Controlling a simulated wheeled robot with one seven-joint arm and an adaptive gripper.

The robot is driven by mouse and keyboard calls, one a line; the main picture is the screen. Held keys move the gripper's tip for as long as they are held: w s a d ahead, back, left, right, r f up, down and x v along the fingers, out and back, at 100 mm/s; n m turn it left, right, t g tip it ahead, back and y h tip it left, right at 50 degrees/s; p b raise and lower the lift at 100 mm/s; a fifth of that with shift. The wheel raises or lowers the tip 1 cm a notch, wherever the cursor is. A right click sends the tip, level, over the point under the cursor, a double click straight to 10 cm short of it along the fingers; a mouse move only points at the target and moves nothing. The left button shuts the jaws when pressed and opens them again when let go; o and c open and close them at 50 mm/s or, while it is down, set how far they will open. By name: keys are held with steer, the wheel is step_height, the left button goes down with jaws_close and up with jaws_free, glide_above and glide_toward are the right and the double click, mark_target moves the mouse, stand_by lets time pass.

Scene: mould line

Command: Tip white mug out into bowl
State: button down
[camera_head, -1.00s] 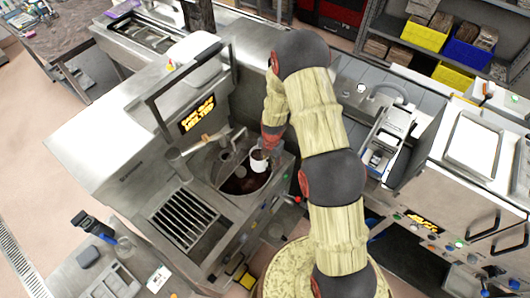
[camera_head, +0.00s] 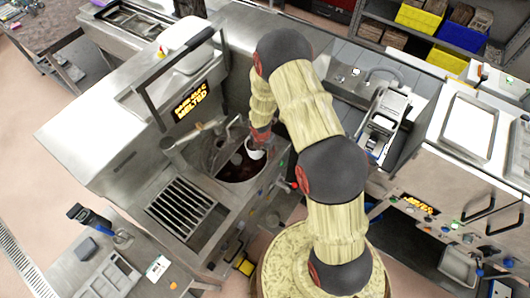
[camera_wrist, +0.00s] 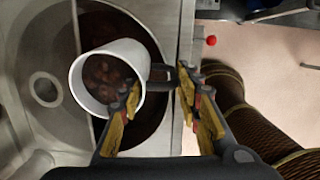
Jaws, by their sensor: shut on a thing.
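The white mug (camera_wrist: 132,57) is held by my gripper (camera_wrist: 158,97), whose fingers are closed about the mug's dark handle in the wrist view. Its mouth faces the camera and shows brown lumpy contents inside. In the head view the mug (camera_head: 256,153) is tilted over the round bowl (camera_head: 211,160) set in the steel machine. The bowl holds dark brown stuff, and its rim and part of its inside (camera_wrist: 160,131) show behind the mug in the wrist view. My gripper (camera_head: 258,141) is small and partly hidden by my arm in the head view.
A curved metal part crosses the bowl's left side (camera_wrist: 45,88). A red knob (camera_wrist: 211,41) sticks out at the machine's side.

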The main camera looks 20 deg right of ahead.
steer(key=shift+w+h+b, duration=0.1)
steer(key=shift+h+b, duration=0.2)
steer(key=shift+b, duration=2.3)
steer(key=b, duration=0.4)
steer(key=shift+s+t+b, duration=0.2)
steer(key=shift+t+b, duration=0.15)
steer(key=shift+t, duration=0.05)
steer(key=r+t+h+b, duration=0.1)
steer(key=h+b, duration=0.1)
steer(key=b, duration=0.9)
steer(key=shift+w+b, duration=0.1)
steer(key=shift+b, duration=0.3)
steer(key=t+h+b, duration=0.1)
steer(key=b, duration=0.5)
steer(key=r+t+h+b, duration=0.1)
steer(key=b, duration=0.5)
steer(key=h+b, duration=0.2)
steer(key=b, duration=0.3)
steer(key=shift+a+r+t+b, duration=0.15)
steer(key=shift+r+t+b, duration=0.2)
steer(key=shift+t+b, duration=0.05)
steer(key=b, duration=0.1)
steer(key=h+b, duration=0.1)
steer(key=b, duration=0.1)
steer(key=shift+s+a+r+t, duration=0.1)
steer(key=shift+s+r+t, duration=0.15)
steer(key=shift+t, duration=0.15)
